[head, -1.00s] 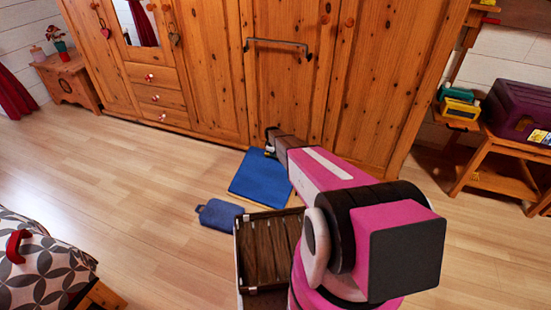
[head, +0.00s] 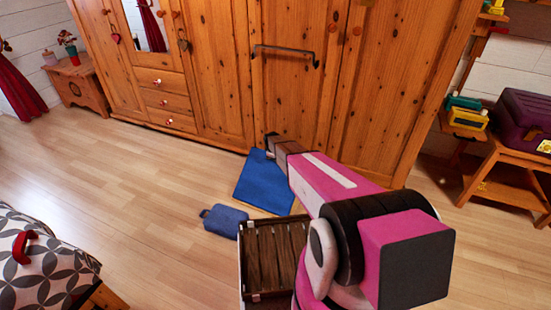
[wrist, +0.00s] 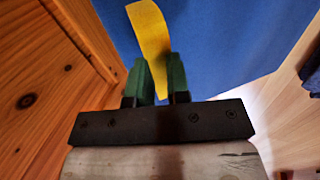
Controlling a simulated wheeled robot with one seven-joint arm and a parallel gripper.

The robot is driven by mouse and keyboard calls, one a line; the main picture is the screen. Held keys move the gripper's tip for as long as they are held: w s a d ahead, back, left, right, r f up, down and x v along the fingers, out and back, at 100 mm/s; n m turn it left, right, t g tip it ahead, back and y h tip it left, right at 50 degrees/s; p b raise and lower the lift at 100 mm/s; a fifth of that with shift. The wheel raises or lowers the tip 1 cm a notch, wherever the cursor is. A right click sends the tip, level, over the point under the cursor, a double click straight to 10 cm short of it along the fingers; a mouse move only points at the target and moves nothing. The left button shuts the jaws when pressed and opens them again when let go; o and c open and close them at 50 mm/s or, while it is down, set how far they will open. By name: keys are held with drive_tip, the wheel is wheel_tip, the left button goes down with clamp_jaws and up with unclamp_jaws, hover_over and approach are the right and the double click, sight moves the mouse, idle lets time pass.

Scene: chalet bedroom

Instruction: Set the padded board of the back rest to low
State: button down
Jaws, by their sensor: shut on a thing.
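The padded board (head: 262,185) of the back rest is a blue panel near the floor at the foot of the wardrobe. Its exact tilt is hard to tell from the head view. It fills the upper part of the wrist view (wrist: 235,45) as a blue surface. A yellow strap (wrist: 150,32) stands up between the green fingers of my gripper (wrist: 158,80), which is shut on it in front of the board. In the head view my gripper (head: 270,145) is at the board's far edge, partly hidden by my arm.
The pine wardrobe (head: 220,80) stands close behind and left of my gripper. A blue pouch (head: 224,220) lies on the floor near a wooden-slatted crate (head: 243,262). A wooden stand with a purple case (head: 522,120) is at right.

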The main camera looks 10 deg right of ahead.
drive_tip(key=c, duration=1.1)
unclamp_jaws()
drive_tip(key=shift+s+f, duration=0.1)
drive_tip(key=shift+s, duration=0.1)
drive_tip(key=v, duration=1.1)
drive_tip(key=s+d+r+m+g, duration=0.1)
drive_tip(key=s+r+m, duration=0.2)
drive_tip(key=s, duration=0.9)
drive_tip(key=s+d+r+m+g+y, duration=0.1)
drive_tip(key=s+r+m, duration=0.3)
drive_tip(key=s+r, duration=0.6)
drive_tip(key=s+d+r+m, duration=0.3)
drive_tip(key=s+r, duration=0.3)
drive_tip(key=s, duration=0.9)
drive_tip(key=shift+r+m+g+y, duration=0.3)
drive_tip(key=shift+m+g+y, duration=0.1)
drive_tip(key=shift+m, duration=0.3)
